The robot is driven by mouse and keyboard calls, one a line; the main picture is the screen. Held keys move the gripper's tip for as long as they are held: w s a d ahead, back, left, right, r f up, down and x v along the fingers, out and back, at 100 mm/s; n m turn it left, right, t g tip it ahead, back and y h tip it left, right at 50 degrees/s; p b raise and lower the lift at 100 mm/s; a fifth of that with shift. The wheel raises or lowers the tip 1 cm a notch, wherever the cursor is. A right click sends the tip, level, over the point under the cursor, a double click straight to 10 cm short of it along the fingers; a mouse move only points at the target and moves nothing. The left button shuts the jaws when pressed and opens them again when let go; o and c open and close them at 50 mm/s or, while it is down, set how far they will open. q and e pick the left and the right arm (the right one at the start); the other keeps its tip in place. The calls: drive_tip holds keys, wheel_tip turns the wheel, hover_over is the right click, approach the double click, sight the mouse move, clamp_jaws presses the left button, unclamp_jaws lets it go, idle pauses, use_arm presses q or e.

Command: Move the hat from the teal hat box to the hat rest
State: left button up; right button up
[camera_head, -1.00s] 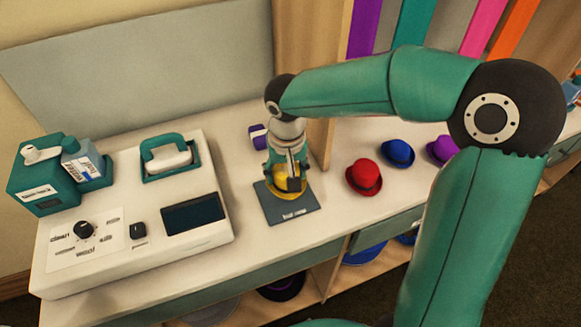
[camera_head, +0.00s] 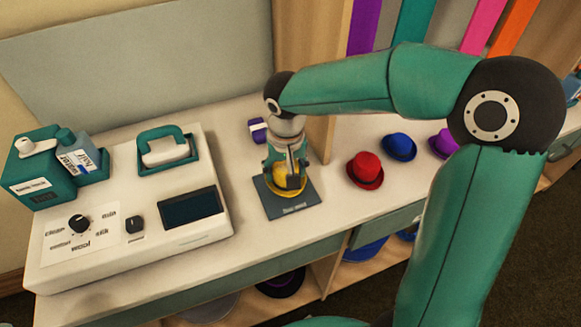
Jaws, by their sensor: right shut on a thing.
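A yellow hat (camera_head: 290,182) is held in my right gripper (camera_head: 289,174), which points down and is shut on it. The gripper hides much of the hat's crown. The hat is at the flat dark blue-grey plate (camera_head: 293,206), which has small lettering on its front edge and looks like the hat rest. I cannot tell whether the hat's brim touches the plate. No teal hat box can be made out for certain. My left gripper is not in view.
A white machine (camera_head: 180,245) with a dial, a dark screen and a teal-handled iron (camera_head: 165,150) stands left. A teal tank (camera_head: 40,175) is behind it. Red (camera_head: 365,170), blue (camera_head: 399,147) and purple (camera_head: 443,143) hats stand right. A purple-and-white item (camera_head: 258,130) is behind the gripper.

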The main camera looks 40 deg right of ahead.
drive_tip(key=shift+f, duration=0.1)
idle(0.3)
drive_tip(key=shift+f+b, duration=0.75)
drive_tip(key=shift+b, duration=0.05)
drive_tip(key=shift+f, duration=0.25)
drive_tip(key=shift+f+b, duration=0.45)
drive_tip(key=shift+b, duration=0.15)
drive_tip(key=o, duration=1)
